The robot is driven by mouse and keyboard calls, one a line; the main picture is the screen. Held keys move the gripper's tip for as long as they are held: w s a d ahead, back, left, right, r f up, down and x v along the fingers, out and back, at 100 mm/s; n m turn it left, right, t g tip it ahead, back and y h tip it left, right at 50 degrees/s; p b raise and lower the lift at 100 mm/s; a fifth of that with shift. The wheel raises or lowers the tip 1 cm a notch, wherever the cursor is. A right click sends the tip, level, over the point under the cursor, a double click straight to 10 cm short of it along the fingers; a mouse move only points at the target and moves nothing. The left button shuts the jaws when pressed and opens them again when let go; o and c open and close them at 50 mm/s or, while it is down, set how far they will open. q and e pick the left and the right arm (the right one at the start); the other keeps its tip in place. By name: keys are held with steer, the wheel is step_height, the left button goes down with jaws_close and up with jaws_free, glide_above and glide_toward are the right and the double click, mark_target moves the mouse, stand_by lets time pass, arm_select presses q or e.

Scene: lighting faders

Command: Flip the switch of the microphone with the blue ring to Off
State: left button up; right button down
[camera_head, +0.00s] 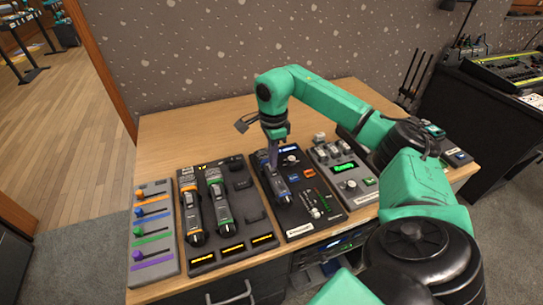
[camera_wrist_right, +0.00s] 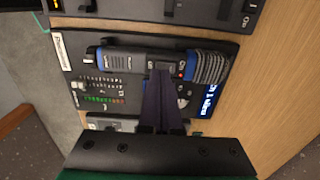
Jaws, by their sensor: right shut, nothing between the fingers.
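The microphone with the blue ring (camera_head: 281,188) lies in a dark cradle panel on the table in the head view. In the right wrist view the microphone (camera_wrist_right: 130,60) lies lengthwise, its blue ring and mesh head to the right. A small switch with a red mark (camera_wrist_right: 181,68) shows on its body near the ring. My right gripper (camera_head: 273,164) is shut and empty, pointing down at the microphone. In the right wrist view its fingertips (camera_wrist_right: 160,74) overlap the body just beside the switch; I cannot tell whether they touch. My left gripper is out of view.
Microphones with an orange ring (camera_head: 192,213) and a green ring (camera_head: 220,206) lie in the dock to the left. A fader panel (camera_head: 154,232) stands at the far left. A grey control box (camera_head: 343,172) is to the right. The back-left tabletop (camera_head: 180,135) is clear.

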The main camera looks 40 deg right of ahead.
steer(key=shift+s+f+b, duration=0.1)
steer(key=shift+f+b, duration=0.5)
steer(key=shift+f, duration=0.4)
stand_by(0.8)
steer(key=shift+r, duration=0.1)
step_height(320, 180, up, 7)
steer(key=p, duration=0.6)
steer(key=shift+p, duration=0.4)
